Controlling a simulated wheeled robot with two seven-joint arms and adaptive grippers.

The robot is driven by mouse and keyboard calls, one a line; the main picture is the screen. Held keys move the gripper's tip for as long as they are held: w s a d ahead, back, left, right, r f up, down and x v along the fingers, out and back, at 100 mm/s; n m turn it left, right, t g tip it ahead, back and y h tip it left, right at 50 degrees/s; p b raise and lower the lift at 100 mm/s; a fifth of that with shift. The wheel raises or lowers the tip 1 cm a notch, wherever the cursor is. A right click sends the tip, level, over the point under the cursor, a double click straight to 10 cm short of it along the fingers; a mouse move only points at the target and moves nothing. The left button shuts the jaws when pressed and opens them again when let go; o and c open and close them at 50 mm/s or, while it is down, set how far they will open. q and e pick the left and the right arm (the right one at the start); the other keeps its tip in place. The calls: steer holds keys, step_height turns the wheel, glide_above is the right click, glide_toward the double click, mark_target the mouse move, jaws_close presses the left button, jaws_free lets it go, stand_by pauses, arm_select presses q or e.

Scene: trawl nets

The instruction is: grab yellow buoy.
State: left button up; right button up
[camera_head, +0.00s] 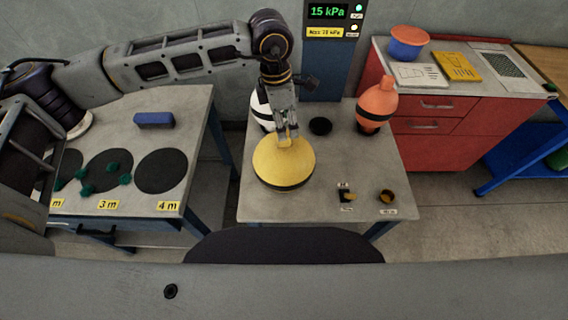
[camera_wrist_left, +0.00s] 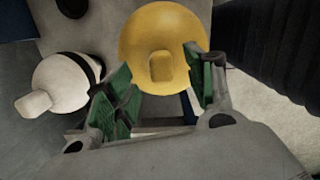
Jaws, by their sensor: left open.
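The yellow buoy (camera_head: 285,166) is round with a dark band low on it and stands on the middle table (camera_head: 330,190). In the left wrist view the yellow buoy (camera_wrist_left: 165,40) shows its raised top knob, which lies between the fingers in the picture. My left gripper (camera_head: 288,140) is over the buoy's top, pointing down, with its fingers apart. In the left wrist view the left gripper (camera_wrist_left: 160,95) has green pads on both sides of the knob. I cannot tell whether the pads touch it. My right gripper is not in view.
A white buoy (camera_head: 262,108) stands close behind the yellow one, partly hidden by my arm. An orange buoy (camera_head: 376,105) stands at the table's back right. A black disc (camera_head: 320,126) and small fittings (camera_head: 346,194) lie on the table. A red cabinet (camera_head: 450,125) is at right.

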mark_target(284, 159)
arm_select(q)
steer(key=shift+f, duration=0.15)
steer(key=shift+a+f+p, duration=0.25)
steer(key=shift+f+p, duration=0.55)
steer(key=shift+f, duration=0.4)
steer(key=shift+d+f+p, duration=0.15)
steer(key=shift+f+p, duration=0.15)
steer(key=shift+f, duration=1)
jaws_close()
steer(key=shift+r, duration=0.1)
